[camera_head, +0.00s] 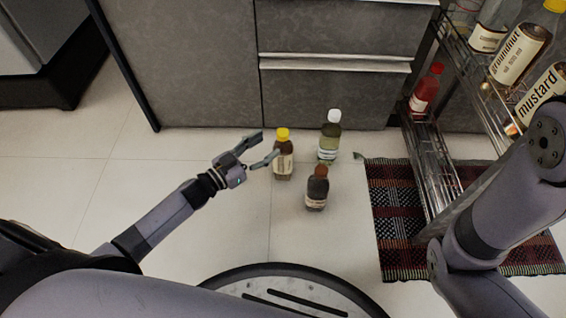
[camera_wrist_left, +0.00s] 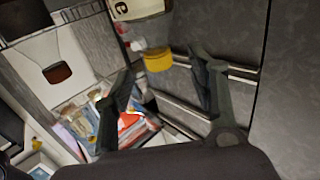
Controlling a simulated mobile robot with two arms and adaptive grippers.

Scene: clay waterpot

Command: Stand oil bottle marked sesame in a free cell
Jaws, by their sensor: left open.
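A dark bottle with a yellow cap (camera_head: 283,158) stands upright on the floor; its label is too small to read in the head view. In the left wrist view a yellow cap (camera_wrist_left: 157,60) shows beyond and between my fingertips, and the pale label by it shows a letter "e". My left gripper (camera_head: 267,147) is open just left of this bottle, one finger reaching to its left side. Nothing is held. A wire pull-out rack (camera_head: 470,75) is at the right; its cells are partly hidden by my right arm. My right gripper is out of view.
A white-capped bottle (camera_head: 329,138) and a brown-capped bottle (camera_head: 317,190) stand close to the yellow-capped one. A red bottle (camera_head: 426,90), a groundnut bottle (camera_head: 520,55) and a mustard bottle (camera_head: 545,95) are in the rack. A striped rug (camera_head: 395,220) lies below. Floor at left is clear.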

